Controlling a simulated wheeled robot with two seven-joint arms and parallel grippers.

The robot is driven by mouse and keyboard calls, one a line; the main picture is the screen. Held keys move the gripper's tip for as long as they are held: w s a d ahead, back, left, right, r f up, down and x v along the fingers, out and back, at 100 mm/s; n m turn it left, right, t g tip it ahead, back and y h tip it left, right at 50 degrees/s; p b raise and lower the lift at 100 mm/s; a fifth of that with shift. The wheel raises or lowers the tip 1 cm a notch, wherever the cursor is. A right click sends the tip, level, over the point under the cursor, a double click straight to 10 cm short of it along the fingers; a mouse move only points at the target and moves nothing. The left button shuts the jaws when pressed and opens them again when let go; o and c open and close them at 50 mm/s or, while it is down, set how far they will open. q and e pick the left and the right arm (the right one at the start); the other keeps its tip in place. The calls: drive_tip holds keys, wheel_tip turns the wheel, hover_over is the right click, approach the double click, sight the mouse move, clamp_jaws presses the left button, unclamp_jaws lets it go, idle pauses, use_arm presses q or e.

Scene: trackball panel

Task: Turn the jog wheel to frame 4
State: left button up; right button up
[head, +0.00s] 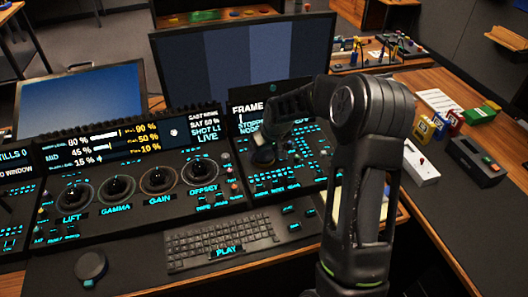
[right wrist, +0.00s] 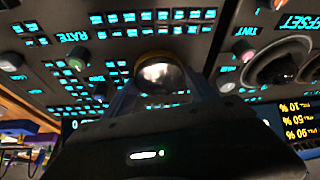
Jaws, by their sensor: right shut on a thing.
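The jog wheel (right wrist: 160,72) shows in the right wrist view as a round, shiny metallic knob on the black control panel. My right gripper (head: 265,145) reaches down to the right-hand panel section in the head view and is shut on the jog wheel. Its fingers stand on either side of the wheel in the right wrist view. The screen headed FRAME (head: 246,108) is behind my gripper and arm; its frame number is hidden or unreadable, and a line below appears to read STOPPED. My left gripper is in neither view.
Glowing buttons (head: 290,178) crowd the panel around the wheel. Four-knob grading controls, including the OFFSET knob (head: 199,172), lie to the left. A keyboard (head: 220,238) sits in front. A white switch box (head: 421,163) and a black box (head: 475,160) stand at the right.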

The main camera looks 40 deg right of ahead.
drive_tip(key=m+b, duration=0.1)
drive_tip(key=m, duration=0.1)
drive_tip(key=m+h+b, duration=0.1)
drive_tip(key=m+b, duration=0.1)
drive_tip(key=shift+w+a+f+h, duration=0.15)
drive_tip(key=shift+a+h, duration=0.05)
drive_tip(key=shift+h, duration=0.1)
drive_tip(key=m+b, duration=0.1)
drive_tip(key=m, duration=0.1)
drive_tip(key=m+g+h+b, duration=0.1)
drive_tip(key=m, duration=0.1)
drive_tip(key=shift+m+g+b, duration=0.3)
drive_tip(key=m+g+h, duration=0.1)
drive_tip(key=m, duration=0.2)
drive_tip(key=shift+m+b, duration=0.3)
drive_tip(key=shift+m, duration=0.1)
drive_tip(key=m, duration=0.1)
drive_tip(key=m+g, duration=0.1)
drive_tip(key=shift+w+r+m, duration=0.1)
drive_tip(key=shift+r+m, duration=0.1)
drive_tip(key=shift+m, duration=0.1)
drive_tip(key=shift+m+g+p, duration=0.35)
drive_tip(key=shift+m+g, duration=0.35)
drive_tip(key=shift+m, duration=0.7)
drive_tip(key=o, duration=1.4)
drive_tip(key=shift+c, duration=0.2)
